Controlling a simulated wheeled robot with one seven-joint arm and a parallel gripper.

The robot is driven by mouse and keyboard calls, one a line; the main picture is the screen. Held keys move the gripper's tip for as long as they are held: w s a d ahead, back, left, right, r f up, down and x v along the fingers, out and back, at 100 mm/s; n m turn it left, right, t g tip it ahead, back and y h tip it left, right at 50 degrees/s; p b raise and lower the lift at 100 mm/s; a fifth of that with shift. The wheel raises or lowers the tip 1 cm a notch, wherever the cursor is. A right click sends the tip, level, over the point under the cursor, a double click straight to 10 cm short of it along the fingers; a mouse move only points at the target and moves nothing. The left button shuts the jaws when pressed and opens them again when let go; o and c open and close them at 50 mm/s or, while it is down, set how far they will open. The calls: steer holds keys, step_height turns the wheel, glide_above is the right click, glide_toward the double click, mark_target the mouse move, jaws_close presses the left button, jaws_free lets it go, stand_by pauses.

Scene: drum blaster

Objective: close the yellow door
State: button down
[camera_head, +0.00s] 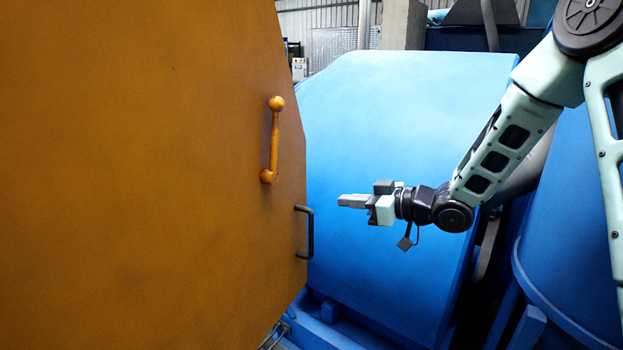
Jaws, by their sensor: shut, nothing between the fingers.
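The yellow door (150,190) is a large orange-yellow panel that fills the left half of the head view. It stands open, its angled right edge in front of the blue machine. A yellow lever handle (273,140) with a round knob sits on its face. A black D-shaped handle (309,232) sits at its right edge, below the lever. My gripper (342,201) is shut and empty. In the picture it is just right of the door's edge, level with the space between the two handles, pointing left. The door's hinge side is out of view.
A blue machine housing (400,130) stands behind my gripper. A rounded blue body (575,220) stands at the right, close to my arm. A grey pillar (402,25) and corrugated wall are at the back. A gap shows between door edge and gripper.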

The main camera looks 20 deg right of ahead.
steer(key=d+r+t+y, duration=0.1)
steer(key=d+r+y, duration=0.1)
steer(key=d+y, duration=0.15)
steer(key=p, duration=0.4)
glide_toward(299, 179)
steer(key=shift+h, duration=0.45)
steer(key=x, duration=0.5)
steer(key=shift+a+r, duration=0.15)
steer(key=shift+r, duration=0.25)
steer(key=shift+x, duration=0.8)
steer(key=shift+f, duration=0.15)
steer(key=shift+w, duration=0.1)
